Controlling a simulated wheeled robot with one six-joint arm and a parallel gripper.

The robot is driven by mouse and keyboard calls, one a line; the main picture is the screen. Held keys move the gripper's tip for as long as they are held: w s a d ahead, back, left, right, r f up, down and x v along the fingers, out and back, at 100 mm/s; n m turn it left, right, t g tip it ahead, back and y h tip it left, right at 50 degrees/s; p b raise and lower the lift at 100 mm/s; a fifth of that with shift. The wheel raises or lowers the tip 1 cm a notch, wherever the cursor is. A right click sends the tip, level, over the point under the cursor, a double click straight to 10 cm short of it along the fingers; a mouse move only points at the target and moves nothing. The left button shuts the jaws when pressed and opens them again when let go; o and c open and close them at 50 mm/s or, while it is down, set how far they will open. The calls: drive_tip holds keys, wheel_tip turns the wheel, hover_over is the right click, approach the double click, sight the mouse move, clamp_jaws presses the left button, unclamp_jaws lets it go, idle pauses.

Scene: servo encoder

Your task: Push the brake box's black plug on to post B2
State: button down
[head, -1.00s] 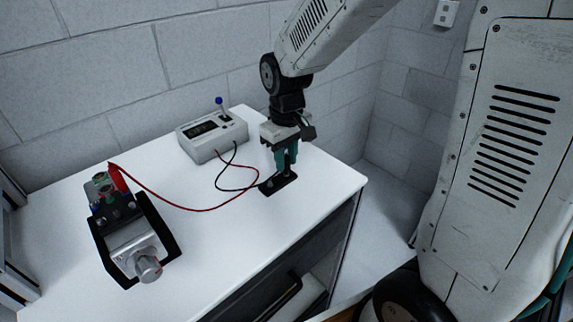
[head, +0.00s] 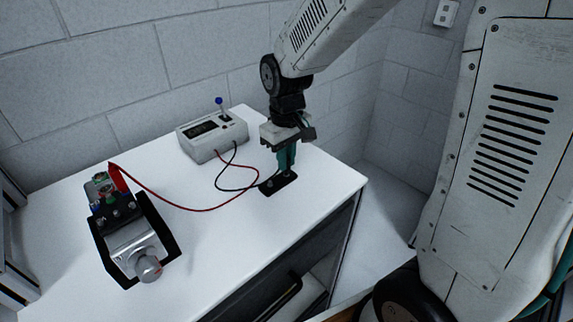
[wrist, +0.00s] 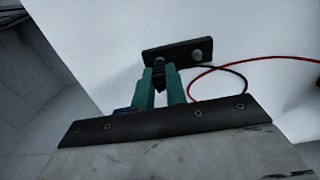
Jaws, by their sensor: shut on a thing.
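My gripper (head: 284,174) points down with its teal fingers over a small black holder plate (head: 268,190) near the table's right edge. In the wrist view the fingers (wrist: 160,80) are shut on a dark ribbed piece, the black plug (wrist: 159,72), at one end of the holder (wrist: 178,56). A round grey stud shows at the holder's other end. The black lead (head: 222,188) runs from the grey brake box (head: 213,137) to the holder. The motor unit (head: 132,238) stands at left with several small posts on top; their labels, B2 included, are too small to read.
A red lead (head: 190,209) arcs across the table from the brake box to a red plug at the motor unit. The white tabletop (head: 220,250) is clear in front.

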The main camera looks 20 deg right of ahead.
drive_tip(key=shift+r, duration=2.55)
